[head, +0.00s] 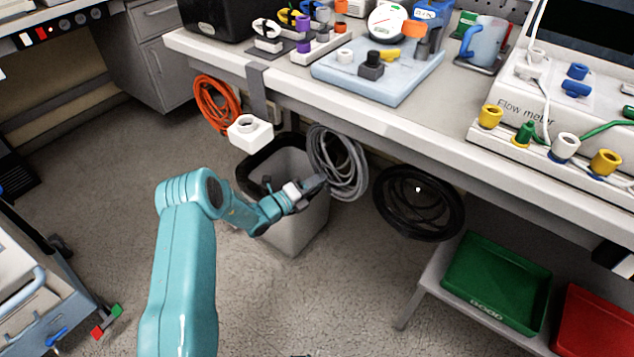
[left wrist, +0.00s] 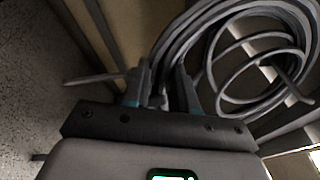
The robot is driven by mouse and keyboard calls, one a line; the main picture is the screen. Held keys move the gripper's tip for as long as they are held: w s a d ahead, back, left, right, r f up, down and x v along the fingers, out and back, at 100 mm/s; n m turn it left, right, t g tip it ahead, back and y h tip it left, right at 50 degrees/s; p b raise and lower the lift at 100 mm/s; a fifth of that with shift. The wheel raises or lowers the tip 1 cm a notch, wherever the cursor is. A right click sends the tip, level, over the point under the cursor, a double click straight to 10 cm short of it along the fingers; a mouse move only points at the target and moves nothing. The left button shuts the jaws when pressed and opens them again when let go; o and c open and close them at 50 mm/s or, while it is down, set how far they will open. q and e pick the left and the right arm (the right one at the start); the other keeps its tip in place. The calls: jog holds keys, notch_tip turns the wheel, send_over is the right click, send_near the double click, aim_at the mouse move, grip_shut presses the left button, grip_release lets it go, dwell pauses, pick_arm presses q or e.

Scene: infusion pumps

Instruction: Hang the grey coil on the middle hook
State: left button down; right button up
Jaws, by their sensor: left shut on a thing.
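The grey coil (head: 349,166) is upright below the front edge of the bench, between the orange coil (head: 214,104) and the black coil (head: 418,203). My left gripper (head: 318,184) is at the lower left side of the grey coil and is shut on its strands. In the left wrist view, the grey coil (left wrist: 235,40) fills the upper right, and its strands run between the two fingers of my left gripper (left wrist: 160,92). The middle hook cannot be made out, so I cannot tell whether the coil touches it. My right gripper is not in view.
A grey bin (head: 296,225) stands on the floor below and behind my left forearm. The bench (head: 430,125) overhangs the coils. A white block-shaped fitting (head: 250,133) is near the bin's top left. A low shelf with a green tray (head: 497,280) is at the lower right.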

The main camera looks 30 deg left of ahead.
pick_arm(q)
jog(key=c, duration=0.8)
grip_release()
jog(key=p+v, duration=0.3)
jog(key=v, duration=1.3)
jog(key=shift+s, duration=0.2)
